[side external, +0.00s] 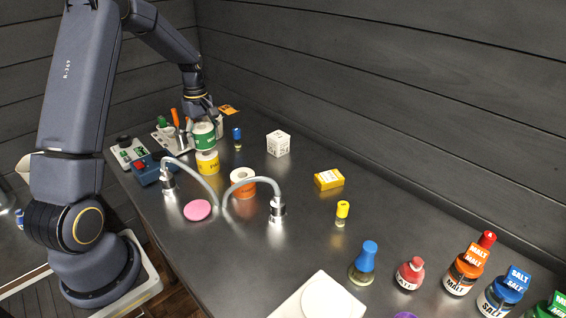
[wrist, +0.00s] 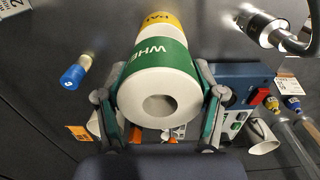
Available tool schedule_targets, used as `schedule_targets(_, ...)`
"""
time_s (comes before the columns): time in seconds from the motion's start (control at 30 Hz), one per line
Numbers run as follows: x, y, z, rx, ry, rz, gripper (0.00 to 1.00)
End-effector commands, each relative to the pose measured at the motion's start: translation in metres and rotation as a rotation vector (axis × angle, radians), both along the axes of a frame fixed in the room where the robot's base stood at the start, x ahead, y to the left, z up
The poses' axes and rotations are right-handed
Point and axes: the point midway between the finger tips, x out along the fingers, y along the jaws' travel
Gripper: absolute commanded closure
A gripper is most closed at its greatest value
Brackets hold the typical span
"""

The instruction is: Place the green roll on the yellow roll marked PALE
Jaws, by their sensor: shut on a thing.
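The green roll (side external: 204,136), white at its ends and with letters starting "WHE" in the wrist view (wrist: 158,58), is held between the two fingers of my gripper (side external: 203,124). The fingers press on its opposite sides, and its open core faces the wrist camera. The yellow roll (side external: 207,163) stands upright on the bench directly below it. Its label, partly hidden by the green roll in the wrist view (wrist: 161,19), starts with "PA". The two rolls look close to lined up. I cannot tell whether they touch or a small gap is left.
An orange roll (side external: 242,184) and curved metal tubes (side external: 187,167) stand in front. A blue-capped vial (side external: 237,139) is right of the rolls, a blue box (side external: 146,171) left. A white cube (side external: 278,143) and yellow box (side external: 328,179) lie farther right, with bare bench between.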

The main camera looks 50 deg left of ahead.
Motion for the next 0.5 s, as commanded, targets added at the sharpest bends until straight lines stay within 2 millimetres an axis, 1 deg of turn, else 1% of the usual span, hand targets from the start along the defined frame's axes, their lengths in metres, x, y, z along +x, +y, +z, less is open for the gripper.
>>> schedule_targets(0.03, -0.001, -0.001, -0.009, -0.003, 0.003, 0.0, 0.7)
schedule_targets(0.1, -0.002, -0.001, -0.02, -0.004, 0.003, 0.001, 0.7)
schedule_targets(0.17, -0.002, 0.0, -0.026, -0.003, 0.003, 0.001, 0.7)
schedule_targets(0.5, -0.001, -0.001, -0.03, -0.001, 0.001, 0.0, 0.7)
